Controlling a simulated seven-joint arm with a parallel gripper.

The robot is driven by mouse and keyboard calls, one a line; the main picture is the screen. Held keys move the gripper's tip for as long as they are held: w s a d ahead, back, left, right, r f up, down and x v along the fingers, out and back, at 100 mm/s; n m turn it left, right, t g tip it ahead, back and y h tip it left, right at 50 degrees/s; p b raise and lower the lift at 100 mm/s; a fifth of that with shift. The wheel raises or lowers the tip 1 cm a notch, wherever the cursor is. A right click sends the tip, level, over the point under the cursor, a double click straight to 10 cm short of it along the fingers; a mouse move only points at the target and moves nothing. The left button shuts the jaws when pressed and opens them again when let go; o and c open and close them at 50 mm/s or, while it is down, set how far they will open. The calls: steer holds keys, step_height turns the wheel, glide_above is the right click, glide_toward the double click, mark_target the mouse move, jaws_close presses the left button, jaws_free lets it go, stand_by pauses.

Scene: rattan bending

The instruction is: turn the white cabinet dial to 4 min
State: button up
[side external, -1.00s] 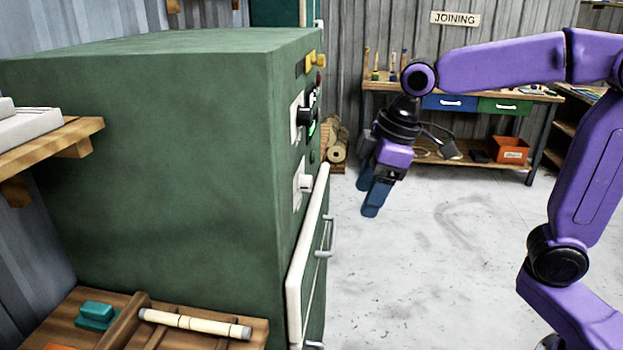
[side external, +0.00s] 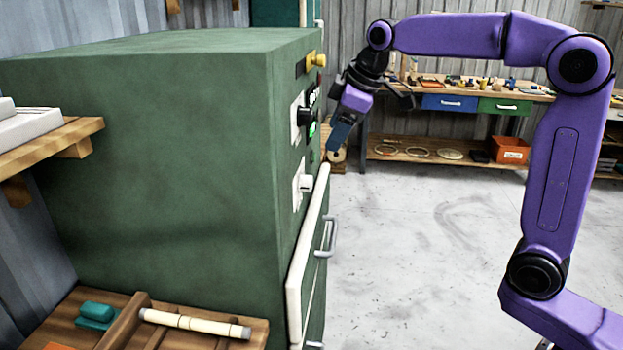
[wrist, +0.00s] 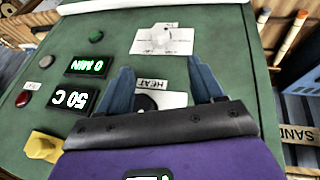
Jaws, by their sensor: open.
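The white dial (side external: 306,182) sits on a white plate low on the front of the green cabinet (side external: 170,150). In the wrist view, the white dial (wrist: 161,38) is ahead of my fingertips, roughly centred between them. My gripper (side external: 335,156) is open and empty, apart from the dial, in front of the panel and a little higher than it. Its blue fingers also show in the wrist view (wrist: 159,66). The time display (wrist: 87,65) reads 0 MIN, upside down in this view. The dial's fine markings are too small to read.
A black dial (side external: 304,116) on the HEAT plate is above the white dial. A display (wrist: 70,101) reads 50 C. A yellow knob (side external: 317,60), a red button (wrist: 24,98) and a green button (wrist: 96,35) are on the panel. A door handle (side external: 326,238) juts out below.

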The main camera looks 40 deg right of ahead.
mark_target(311, 178)
steer(key=x, duration=1.5)
steer(key=shift+f, duration=0.15)
steer(key=c, duration=1.1)
